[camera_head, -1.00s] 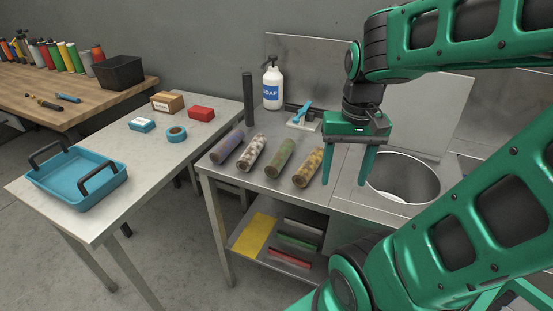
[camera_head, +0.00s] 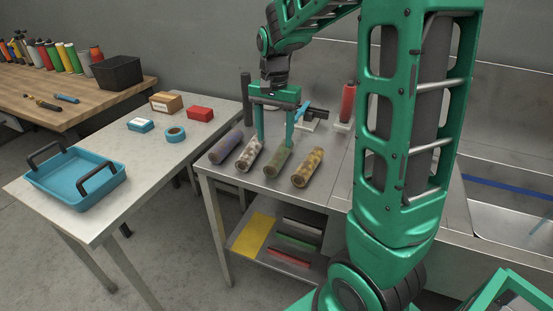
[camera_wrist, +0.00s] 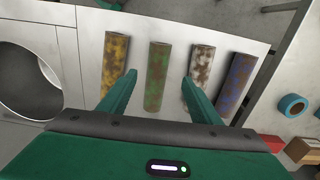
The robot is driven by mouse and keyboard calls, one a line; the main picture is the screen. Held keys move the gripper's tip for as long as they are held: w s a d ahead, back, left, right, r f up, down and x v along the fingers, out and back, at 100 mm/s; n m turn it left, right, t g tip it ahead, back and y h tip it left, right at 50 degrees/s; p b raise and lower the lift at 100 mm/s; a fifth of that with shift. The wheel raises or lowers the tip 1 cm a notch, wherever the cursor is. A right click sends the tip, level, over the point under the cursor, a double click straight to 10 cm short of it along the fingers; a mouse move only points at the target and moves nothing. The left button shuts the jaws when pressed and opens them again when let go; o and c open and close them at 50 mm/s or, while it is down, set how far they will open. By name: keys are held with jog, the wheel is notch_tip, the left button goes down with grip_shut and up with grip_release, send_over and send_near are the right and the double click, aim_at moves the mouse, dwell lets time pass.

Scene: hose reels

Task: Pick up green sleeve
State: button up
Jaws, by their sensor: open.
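The green sleeve (camera_head: 279,158) is a dirty, brown-stained green cylinder lying on the steel bench. It also shows in the wrist view (camera_wrist: 157,76), between my two fingers as seen from above. My gripper (camera_head: 274,143) is open and empty, with its fingers pointing down. In the head view its fingers overlap the far ends of the green sleeve and of the white-and-brown sleeve (camera_head: 250,155). I cannot tell the exact height of the fingertips above the bench.
A yellow-brown sleeve (camera_head: 307,167) lies right of the green one and a purple sleeve (camera_head: 226,147) at the far left. A dark upright post (camera_head: 246,97) stands behind them. A round basin (camera_wrist: 28,80) opens in the bench. A blue tray (camera_head: 75,178) sits on the left table.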

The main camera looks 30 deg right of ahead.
aim_at(276, 157)
jog(key=shift+s+d+f, duration=0.1)
jog(key=shift+f, duration=2)
jog(key=shift+s+d+f, duration=0.1)
jog(key=shift+f, duration=1.95)
jog(key=c, duration=1.1)
